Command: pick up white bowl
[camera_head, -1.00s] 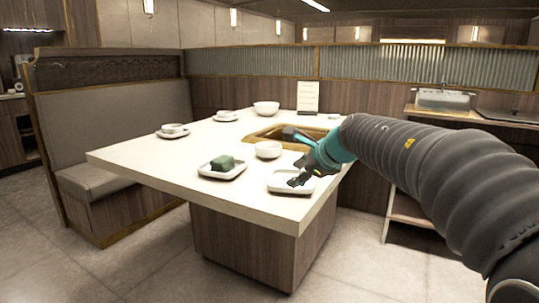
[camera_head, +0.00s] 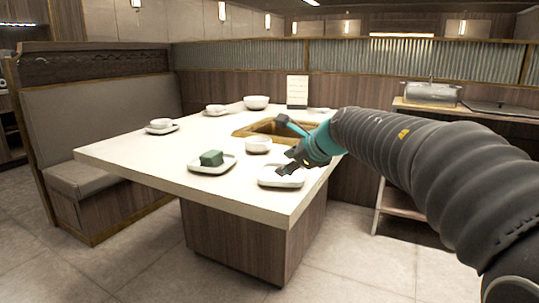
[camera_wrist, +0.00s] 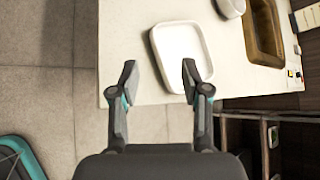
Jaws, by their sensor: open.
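A white bowl (camera_head: 258,145) stands upright on the cream table beside the sunken wooden well. Part of a white bowl (camera_wrist: 231,7) is cut off by the top edge of the wrist view. A larger white bowl (camera_head: 256,102) stands at the far side of the table. My gripper (camera_head: 287,165) is open and empty above the near edge of the table, close over a white rectangular dish (camera_head: 281,182). In the wrist view my fingertips (camera_wrist: 159,75) are spread apart, with the dish (camera_wrist: 180,48) beyond them and the bowl farther off to the upper right.
A green block (camera_head: 211,158) sits on a white plate (camera_head: 208,170) left of the bowl. The wooden well (camera_head: 245,130) is behind the bowl. Small cups on saucers (camera_head: 161,129) stand at the left and back. A menu card (camera_head: 297,90) stands behind.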

